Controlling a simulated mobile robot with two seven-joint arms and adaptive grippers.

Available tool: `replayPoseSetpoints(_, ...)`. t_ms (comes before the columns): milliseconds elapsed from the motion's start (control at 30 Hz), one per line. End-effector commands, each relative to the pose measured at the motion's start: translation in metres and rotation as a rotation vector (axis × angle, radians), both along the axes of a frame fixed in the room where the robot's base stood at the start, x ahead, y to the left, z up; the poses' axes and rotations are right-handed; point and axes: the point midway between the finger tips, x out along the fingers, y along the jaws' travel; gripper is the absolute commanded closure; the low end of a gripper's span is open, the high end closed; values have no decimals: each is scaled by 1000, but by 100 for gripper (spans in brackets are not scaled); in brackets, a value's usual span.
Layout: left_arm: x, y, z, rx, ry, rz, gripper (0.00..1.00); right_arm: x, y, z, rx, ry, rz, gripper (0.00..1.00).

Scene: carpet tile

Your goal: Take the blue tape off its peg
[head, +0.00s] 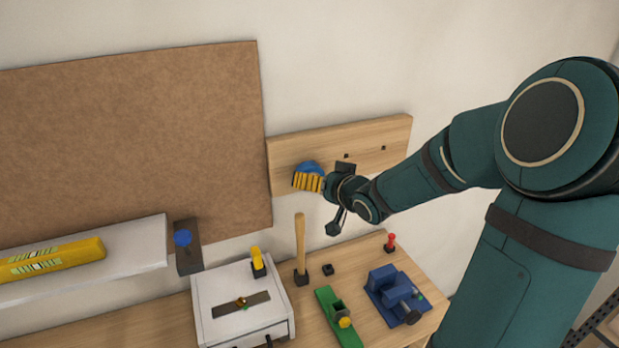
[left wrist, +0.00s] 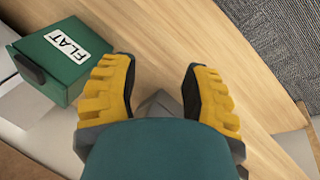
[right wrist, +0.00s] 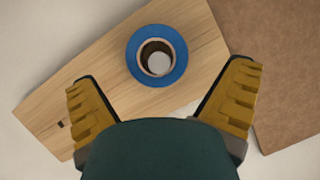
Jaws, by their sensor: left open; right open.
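The blue tape (right wrist: 176,76) is a roll hanging on the wooden peg board (head: 380,130); in the right wrist view it shows face-on with a pale round peg end (right wrist: 158,63) inside its core. In the head view the tape (head: 309,166) is partly hidden behind my right gripper (head: 306,182). In the right wrist view my right gripper (right wrist: 162,108) is open, its yellow fingers wide apart, with the tape ahead between and beyond the fingertips. My left gripper (left wrist: 163,78) is open and empty above a wooden surface, outside the head view.
A brown corkboard (head: 130,150) is left of the peg board. A green box marked FLAT (left wrist: 60,65) is near my left gripper.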

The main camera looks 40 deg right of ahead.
Motion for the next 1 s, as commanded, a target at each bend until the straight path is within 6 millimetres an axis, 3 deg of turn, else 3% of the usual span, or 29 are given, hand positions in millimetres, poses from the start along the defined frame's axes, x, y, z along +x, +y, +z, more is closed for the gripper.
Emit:
replayPoseSetpoints(333,0,0,1,0,0,0,53,40,-11,-14,1,0,1,0)
replayPoseSetpoints(667,0,0,1,0,1,0,53,46,-12,-15,0,-1,0,0)
replayPoseSetpoints(867,0,0,1,0,0,0,53,46,-12,-15,0,-1,0,65)
replayPoseSetpoints(1000,0,0,1,0,0,0,53,45,-12,-15,0,0,0,67)
